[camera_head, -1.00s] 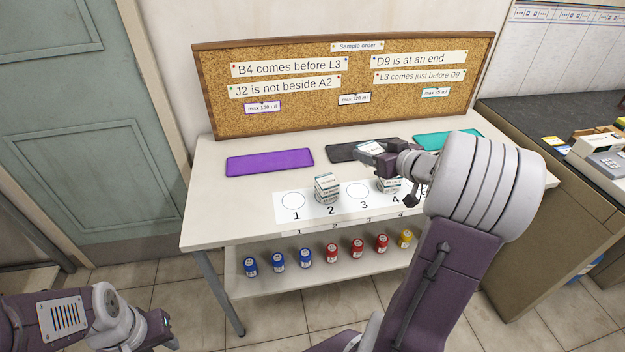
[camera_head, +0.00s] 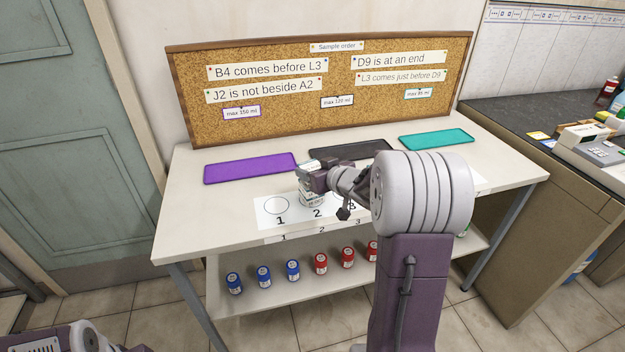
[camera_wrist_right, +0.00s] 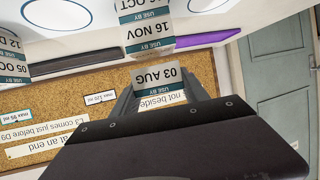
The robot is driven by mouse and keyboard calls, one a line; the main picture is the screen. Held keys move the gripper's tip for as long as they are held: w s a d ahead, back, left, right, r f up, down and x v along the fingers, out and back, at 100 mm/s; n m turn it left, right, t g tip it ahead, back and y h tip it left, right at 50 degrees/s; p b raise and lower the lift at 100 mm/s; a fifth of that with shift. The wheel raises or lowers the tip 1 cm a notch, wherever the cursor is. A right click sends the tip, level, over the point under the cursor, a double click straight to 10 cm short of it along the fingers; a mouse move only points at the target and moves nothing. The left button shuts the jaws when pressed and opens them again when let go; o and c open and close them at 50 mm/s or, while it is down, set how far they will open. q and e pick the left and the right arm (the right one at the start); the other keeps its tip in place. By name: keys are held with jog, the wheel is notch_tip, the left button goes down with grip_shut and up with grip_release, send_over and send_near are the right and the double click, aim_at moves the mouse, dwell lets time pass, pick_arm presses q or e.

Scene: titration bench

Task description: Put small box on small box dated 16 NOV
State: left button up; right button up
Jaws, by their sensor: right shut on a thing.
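My right gripper (camera_head: 312,176) is shut on a small box (camera_head: 304,168). Its label reads 03 AUG in the right wrist view (camera_wrist_right: 160,80), where the text is upside down. The box is over the stack at spot 2. The small box dated 16 NOV (camera_wrist_right: 148,36) tops that stack, with another box under it whose label ends in OCT. In the head view the stack (camera_head: 311,198) is partly hidden by my gripper.
Another stack (camera_wrist_right: 12,62) with a box labelled 05 OC shows in the wrist view; my right arm hides it in the head view. Purple (camera_head: 250,168), black (camera_head: 352,149) and teal (camera_head: 436,139) mats lie behind the numbered strip (camera_head: 265,212). A cork board (camera_head: 330,110) stands behind.

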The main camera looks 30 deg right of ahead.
jog(key=shift+f, duration=0.9)
jog(key=shift+r, duration=0.2)
jog(key=shift+f, duration=0.2)
jog(key=o, duration=1.4)
jog(key=shift+c, duration=0.2)
pick_arm(q)
jog(key=shift+f, duration=0.6)
pick_arm(e)
jog(key=shift+r, duration=0.1)
jog(key=shift+s+r, duration=0.1)
jog(key=shift+r, duration=0.15)
pick_arm(q)
notch_tip(320, 180, up, 4)
jog(key=p, duration=0.4)
jog(key=shift+r, duration=0.15)
pick_arm(e)
jog(key=v, duration=1.1)
jog(key=shift+s, duration=0.35)
